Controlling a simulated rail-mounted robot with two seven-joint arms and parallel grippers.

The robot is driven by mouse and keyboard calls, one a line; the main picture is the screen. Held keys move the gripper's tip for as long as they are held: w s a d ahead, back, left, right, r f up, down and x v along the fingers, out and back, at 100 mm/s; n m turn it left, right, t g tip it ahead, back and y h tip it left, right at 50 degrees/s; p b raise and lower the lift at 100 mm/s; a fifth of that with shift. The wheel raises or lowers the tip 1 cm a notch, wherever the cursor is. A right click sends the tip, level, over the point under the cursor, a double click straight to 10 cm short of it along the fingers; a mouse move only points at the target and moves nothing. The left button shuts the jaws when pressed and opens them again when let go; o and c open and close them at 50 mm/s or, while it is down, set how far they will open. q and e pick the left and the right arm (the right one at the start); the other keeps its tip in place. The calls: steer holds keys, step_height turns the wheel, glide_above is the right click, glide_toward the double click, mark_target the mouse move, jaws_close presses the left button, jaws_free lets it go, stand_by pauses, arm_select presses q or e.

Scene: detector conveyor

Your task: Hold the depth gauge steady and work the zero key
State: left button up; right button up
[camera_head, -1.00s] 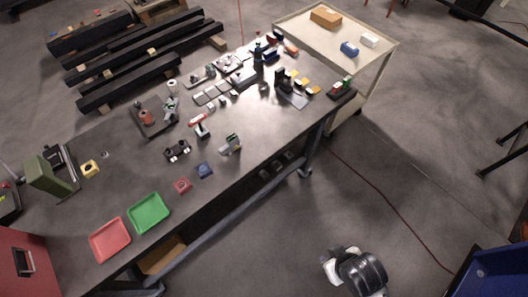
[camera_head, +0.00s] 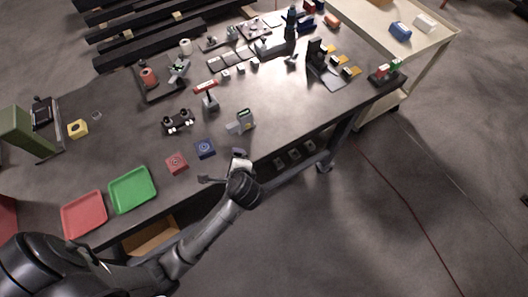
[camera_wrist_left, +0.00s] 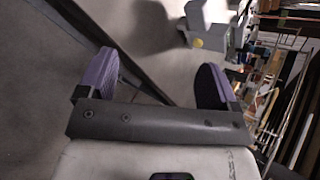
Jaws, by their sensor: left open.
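A small grey device with a green-lit face, which looks like the depth gauge (camera_head: 241,122), stands near the front edge of the bench (camera_head: 130,225). In the left wrist view, a grey box-shaped body (camera_wrist_left: 207,22) with a round yellow spot (camera_wrist_left: 197,43) shows at the top; it may be the same gauge. My left gripper (camera_head: 221,166) is at the bench's front edge, on the near side of the gauge and apart from it. In the wrist view its purple-padded fingers (camera_wrist_left: 155,76) are spread with nothing between them. My right gripper is out of view.
A blue block (camera_head: 204,148) and a red block (camera_head: 177,163) lie left of the gauge, near the gripper. Green (camera_head: 133,207) and red (camera_head: 83,232) trays are farther left.

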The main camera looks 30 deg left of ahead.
mark_target(247, 118)
arm_select(q)
steer(key=w+f+m+y+b, duration=0.1)
steer(key=w+b, duration=0.1)
steer(key=w+f+m+y+b, duration=0.1)
steer(key=w+m+y+b, duration=0.1)
steer(key=w+b, duration=0.1)
steer(key=w+f+m+t+y+b, duration=0.1)
steer(key=w+f+m+b, duration=0.1)
steer(key=w, duration=0.1)
steer(key=shift+b, duration=0.35)
steer(key=w+m+y+b, duration=0.2)
steer(key=b, duration=0.1)
steer(key=w+d+m+t+y+b, duration=0.1)
steer(key=shift+w+r+m, duration=0.35)
steer(key=shift+w+m, duration=0.05)
steer(key=shift+w+d+r+m+y+b, duration=0.2)
steer(key=shift+w+r+m+y+b, duration=0.1)
steer(key=shift+w+m+y+b, duration=0.3)
steer(key=shift+w+a+r, duration=0.15)
steer(key=shift+w+a, duration=0.1)
steer(key=shift+a, duration=0.1)
steer(key=b+x, duration=0.1)
steer(key=x, duration=0.9)
steer(key=shift+w+a+b, duration=0.15)
steer(key=shift+a+b, duration=0.15)
steer(key=shift+x, duration=1.05)
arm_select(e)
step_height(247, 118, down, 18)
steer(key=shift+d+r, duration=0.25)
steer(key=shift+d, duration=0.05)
